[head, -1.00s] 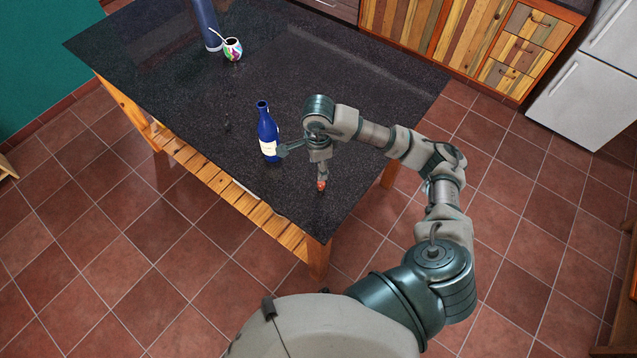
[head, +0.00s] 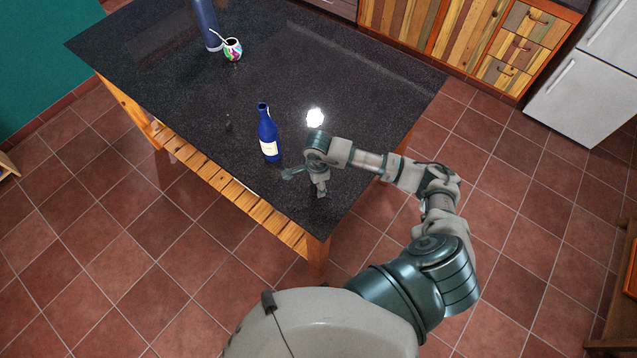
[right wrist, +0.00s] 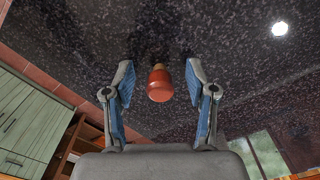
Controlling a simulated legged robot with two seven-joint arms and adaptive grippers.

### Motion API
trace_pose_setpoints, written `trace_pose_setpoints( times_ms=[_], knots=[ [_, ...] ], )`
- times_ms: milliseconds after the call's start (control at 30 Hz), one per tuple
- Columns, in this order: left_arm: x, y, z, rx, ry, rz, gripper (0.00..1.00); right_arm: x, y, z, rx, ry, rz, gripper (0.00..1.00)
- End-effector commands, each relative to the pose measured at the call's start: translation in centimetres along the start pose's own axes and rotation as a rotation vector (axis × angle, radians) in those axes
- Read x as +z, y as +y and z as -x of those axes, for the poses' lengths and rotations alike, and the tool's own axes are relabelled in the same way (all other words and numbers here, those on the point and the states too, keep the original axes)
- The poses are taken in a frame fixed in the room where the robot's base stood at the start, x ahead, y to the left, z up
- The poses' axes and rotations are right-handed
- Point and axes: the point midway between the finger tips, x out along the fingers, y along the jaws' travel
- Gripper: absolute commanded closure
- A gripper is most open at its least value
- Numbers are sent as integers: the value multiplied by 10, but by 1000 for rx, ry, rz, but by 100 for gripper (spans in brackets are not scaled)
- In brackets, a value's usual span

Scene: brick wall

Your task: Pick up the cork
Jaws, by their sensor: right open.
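The cork (right wrist: 159,84), with a red rounded top and a short tan stem, shows in the right wrist view between the two blue-padded fingers. A gap shows on each side of it, so neither finger appears to touch it. My right gripper (right wrist: 160,68) is open around it; in the head view the gripper (head: 320,191) points down at the front right part of the dark table (head: 275,80). The cork is hidden there behind the gripper. My left gripper is not in view.
A blue bottle (head: 268,136) with a white label stands on the table just left of my right gripper. A colourful cup with a straw (head: 232,49) and a tall blue container (head: 206,24) stand at the back left. The table's middle is clear.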

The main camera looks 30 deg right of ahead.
Motion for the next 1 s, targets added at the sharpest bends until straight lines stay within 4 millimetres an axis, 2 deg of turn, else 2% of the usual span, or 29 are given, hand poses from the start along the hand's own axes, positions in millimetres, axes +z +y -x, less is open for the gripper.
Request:
trace_pose_setpoints(
  times_ms=[67, 233, 267, 700, 867, 1000],
  knots=[
    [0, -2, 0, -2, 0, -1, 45, -1, 0, 0, 1, 0, -1, 43],
    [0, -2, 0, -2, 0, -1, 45, -1, 0, 0, 1, 0, -1, 86],
    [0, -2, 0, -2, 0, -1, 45, -1, 0, 0, 1, 0, -1, 88],
    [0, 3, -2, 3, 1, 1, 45, 0, 0, 3, 1, 2, -1, 88],
    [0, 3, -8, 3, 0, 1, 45, 0, -1, 16, -2, 0, -1, 88],
    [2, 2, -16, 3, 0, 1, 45, 0, -1, 36, -4, 0, 0, 88]
  ],
)
